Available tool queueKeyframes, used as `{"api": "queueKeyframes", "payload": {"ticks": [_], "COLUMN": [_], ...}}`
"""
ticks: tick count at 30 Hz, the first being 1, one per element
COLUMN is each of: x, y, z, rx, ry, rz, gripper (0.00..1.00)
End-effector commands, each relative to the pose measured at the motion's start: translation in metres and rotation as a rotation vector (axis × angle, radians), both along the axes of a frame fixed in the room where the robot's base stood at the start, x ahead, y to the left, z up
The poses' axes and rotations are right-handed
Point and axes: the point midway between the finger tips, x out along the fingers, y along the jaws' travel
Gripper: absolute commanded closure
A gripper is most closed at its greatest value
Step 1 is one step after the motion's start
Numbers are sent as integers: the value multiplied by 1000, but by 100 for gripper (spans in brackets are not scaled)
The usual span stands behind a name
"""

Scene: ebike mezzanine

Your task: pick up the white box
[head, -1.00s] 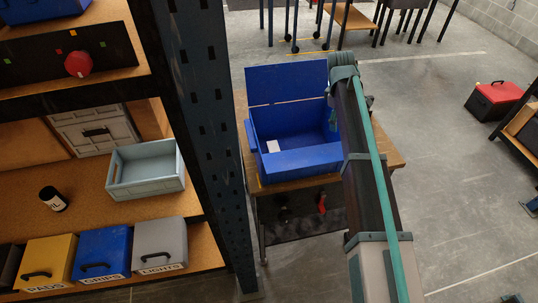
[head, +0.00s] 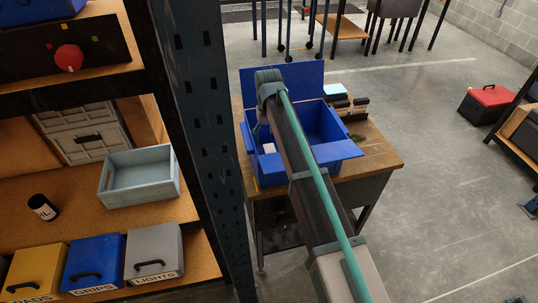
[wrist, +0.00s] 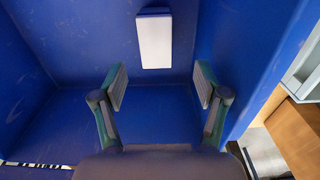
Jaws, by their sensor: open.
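The white box (head: 269,148) lies inside the blue bin (head: 335,151), near the bin's left side in the head view. In the wrist view the white box (wrist: 154,40) lies on the blue surface, beyond my fingertips and slightly left of the middle between them. My gripper (wrist: 160,86) is open and empty, with its two fingers apart and the box clear of both. In the head view my arm crosses in front of the bin and hides part of its inside. The gripper's fingers are not clear there.
The bin, its lid raised at the back, stands on a wooden table (head: 385,160). Several small dark items (head: 350,106) are behind it on the right. A blue rack post (head: 212,130) and shelves with a pale crate (head: 140,177) stand to the left.

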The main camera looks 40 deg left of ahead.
Motion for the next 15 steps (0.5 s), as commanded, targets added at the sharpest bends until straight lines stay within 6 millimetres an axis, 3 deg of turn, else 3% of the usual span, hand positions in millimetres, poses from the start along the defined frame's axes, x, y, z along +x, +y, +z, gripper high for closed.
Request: {"api": "queueKeyframes", "payload": {"ticks": [3, 15], "x": [0, 0], "y": [-1, -7], "z": [-14, -41], "rx": [-1, -1], "ry": [1, 1], "rz": [1, 2], "gripper": [27, 27]}}
